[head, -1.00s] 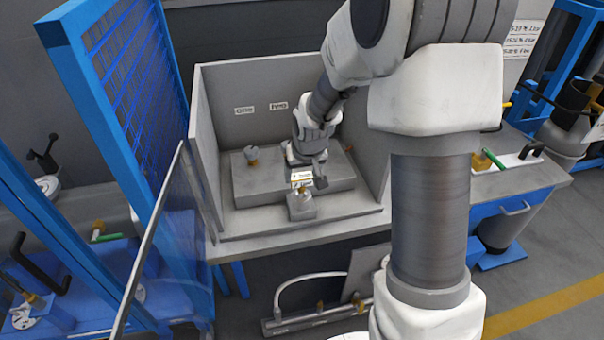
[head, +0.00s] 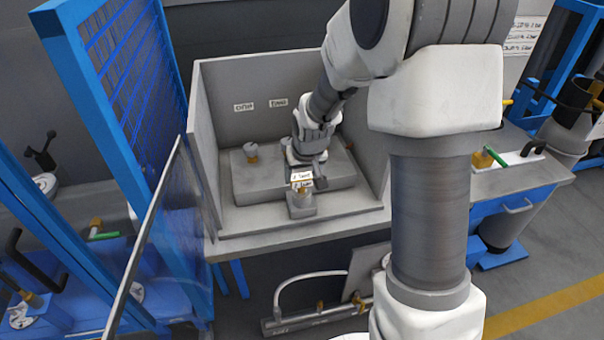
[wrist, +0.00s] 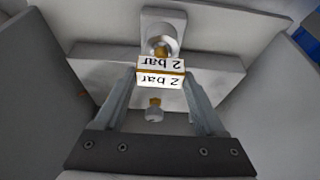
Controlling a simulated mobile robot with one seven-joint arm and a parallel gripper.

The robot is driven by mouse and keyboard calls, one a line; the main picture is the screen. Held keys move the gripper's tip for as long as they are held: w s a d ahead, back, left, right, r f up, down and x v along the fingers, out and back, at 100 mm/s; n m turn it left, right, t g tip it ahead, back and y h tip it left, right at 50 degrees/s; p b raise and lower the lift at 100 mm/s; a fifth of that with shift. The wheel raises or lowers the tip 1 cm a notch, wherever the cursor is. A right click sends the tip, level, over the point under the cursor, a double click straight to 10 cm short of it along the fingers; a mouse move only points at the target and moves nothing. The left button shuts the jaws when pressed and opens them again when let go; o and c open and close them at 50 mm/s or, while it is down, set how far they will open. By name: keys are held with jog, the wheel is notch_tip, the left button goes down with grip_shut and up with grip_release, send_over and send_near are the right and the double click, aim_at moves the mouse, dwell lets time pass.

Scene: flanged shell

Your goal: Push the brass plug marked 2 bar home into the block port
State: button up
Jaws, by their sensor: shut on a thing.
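The brass plug (wrist: 161,72) carries white labels reading "2 bar" and sits between the fingertips of my gripper (wrist: 162,80) in the wrist view. My gripper is shut on it. In the head view the gripper (head: 306,165) is over the bench, and the plug's white labels (head: 301,178) show just above the small grey block (head: 301,211). In the wrist view the block (wrist: 176,15) has a round metallic port (wrist: 162,38) just beyond the plug, with some brass colour at its near edge. How deep the plug sits, and whether it touches the port, I cannot tell.
A grey raised base (head: 262,186) fills the middle of the walled bench bay. Grey side walls (head: 206,165) rise close on both sides. A blue mesh guard (head: 125,75) stands to the left.

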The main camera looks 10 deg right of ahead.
jog(key=shift+f+b, duration=1.2)
jog(key=shift+f, duration=0.25)
jog(key=o, duration=1.4)
jog(key=shift+r, duration=0.1)
jog(key=p+v, duration=0.1)
jog(key=v, duration=1.6)
jog(key=shift+r+p, duration=0.25)
jog(key=shift+p, duration=0.05)
jog(key=shift+s, duration=0.1)
